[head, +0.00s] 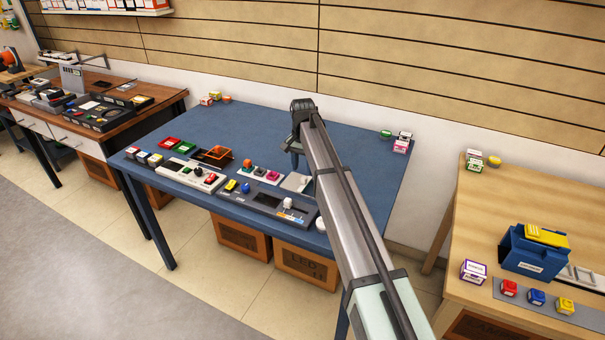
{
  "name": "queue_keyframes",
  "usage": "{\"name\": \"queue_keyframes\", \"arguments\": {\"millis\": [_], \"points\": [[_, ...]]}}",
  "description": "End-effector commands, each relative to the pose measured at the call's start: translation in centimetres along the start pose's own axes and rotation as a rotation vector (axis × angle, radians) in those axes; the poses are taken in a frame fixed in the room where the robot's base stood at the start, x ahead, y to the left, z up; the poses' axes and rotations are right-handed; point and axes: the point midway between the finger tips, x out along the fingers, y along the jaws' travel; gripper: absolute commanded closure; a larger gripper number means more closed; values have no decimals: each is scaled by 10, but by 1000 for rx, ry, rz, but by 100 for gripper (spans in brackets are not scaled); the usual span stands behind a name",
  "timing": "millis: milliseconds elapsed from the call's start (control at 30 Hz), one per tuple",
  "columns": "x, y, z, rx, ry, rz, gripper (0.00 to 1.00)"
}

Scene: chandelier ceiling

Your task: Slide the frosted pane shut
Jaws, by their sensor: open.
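A pale grey, square panel (296,182), which may be the frosted pane, shows on the blue table just left of my arm. It looks flat; its track and how far it stands open are too small to tell. My gripper (293,158) points down above the table, just behind the pale panel in the picture. It is open, and I see nothing held in it. My arm crosses the right part of the table and hides what lies behind it.
On the blue table (260,118), a dark grey console (264,201) with knobs lies at the front, beside a white console (190,175). An orange clear box (213,155) stands behind them. Small boxes (402,142) sit at the right corner. The table's back middle is clear.

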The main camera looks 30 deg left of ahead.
Motion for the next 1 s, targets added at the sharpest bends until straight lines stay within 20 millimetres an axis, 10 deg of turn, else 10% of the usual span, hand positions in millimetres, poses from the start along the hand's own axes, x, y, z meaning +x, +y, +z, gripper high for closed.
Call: {"name": "queue_keyframes", "arguments": {"millis": [433, 1000], "points": [[-79, -1, -1, 0, 1, -2, 53], [-94, -1, 0, 0, 0, -1, 53]]}}
